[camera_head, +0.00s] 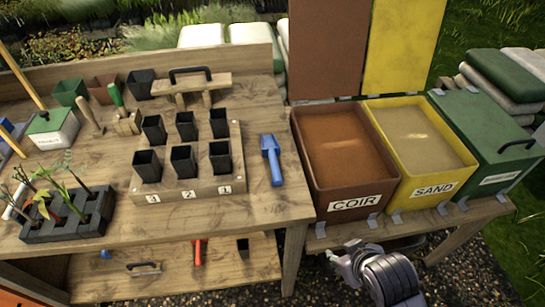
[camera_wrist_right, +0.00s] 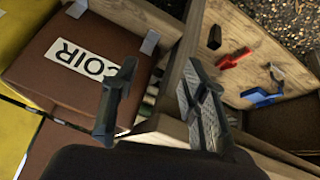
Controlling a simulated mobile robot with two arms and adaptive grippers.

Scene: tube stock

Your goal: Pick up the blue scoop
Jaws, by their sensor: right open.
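The blue scoop (camera_head: 272,158) lies on the wooden bench top (camera_head: 262,207) in the head view, between the numbered pot rack and the brown COIR bin. Its wide end points away from me. Nothing covers it. My right gripper (camera_wrist_right: 155,95) is open and empty in the right wrist view. In the head view it shows low in front of the COIR bin (camera_head: 347,147), to the right of the scoop and apart from it. The right wrist view does not show the scoop on the bench top. My left gripper is not in view.
The pot rack (camera_head: 215,187) with several black pots stands left of the scoop. The yellow SAND bin (camera_head: 408,197) and a green bin (camera_head: 493,145) stand right of COIR. A lower shelf (camera_head: 170,285) holds red (camera_head: 199,250) and blue (camera_wrist_right: 262,97) items.

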